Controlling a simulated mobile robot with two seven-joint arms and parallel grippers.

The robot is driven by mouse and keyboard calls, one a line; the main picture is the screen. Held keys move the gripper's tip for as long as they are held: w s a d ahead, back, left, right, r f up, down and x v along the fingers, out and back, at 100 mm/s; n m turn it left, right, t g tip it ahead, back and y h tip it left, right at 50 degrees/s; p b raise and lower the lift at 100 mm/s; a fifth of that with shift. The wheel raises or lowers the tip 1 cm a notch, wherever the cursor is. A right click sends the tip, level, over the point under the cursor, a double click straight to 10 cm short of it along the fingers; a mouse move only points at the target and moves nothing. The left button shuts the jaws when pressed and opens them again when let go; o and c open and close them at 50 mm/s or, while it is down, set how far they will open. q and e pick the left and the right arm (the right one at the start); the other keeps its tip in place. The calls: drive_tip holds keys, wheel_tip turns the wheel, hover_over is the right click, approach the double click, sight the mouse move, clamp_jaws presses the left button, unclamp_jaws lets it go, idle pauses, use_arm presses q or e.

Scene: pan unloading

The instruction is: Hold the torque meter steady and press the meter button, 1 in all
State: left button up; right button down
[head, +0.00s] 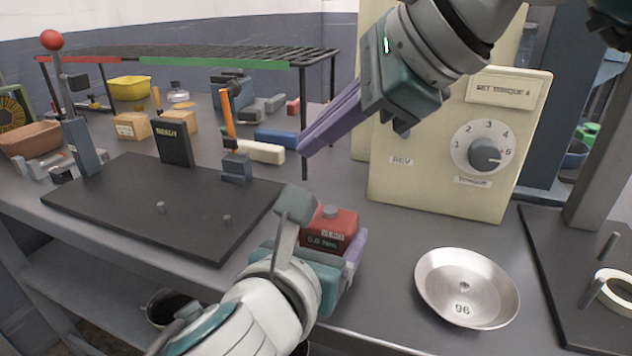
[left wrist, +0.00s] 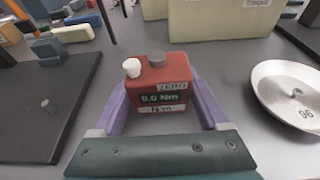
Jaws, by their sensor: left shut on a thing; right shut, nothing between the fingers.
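The torque meter (head: 328,236) is a small red box standing on the bench in the head view. Its green display reads about 0.0 Nm, beside a ZERO label. On its top a grey round button (left wrist: 156,60) and a white knob (left wrist: 132,67) show in the left wrist view. My left gripper (left wrist: 160,98) is shut on the meter, one purple finger along each side. My right gripper (head: 302,150) is shut and empty, its purple fingers pointing down-left, above and behind the meter, apart from it. The meter's lower left is hidden by my left arm in the head view.
A cream box (head: 440,180) with a numbered dial stands behind right of the meter. A metal dish (head: 466,290) marked 96 lies right of the meter. A dark plate (head: 140,205) with pegs lies left. A wire rack (head: 220,58) stands at the back.

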use_arm(q)
drive_tip(key=o, duration=1.5)
drive_tip(key=shift+o, duration=0.2)
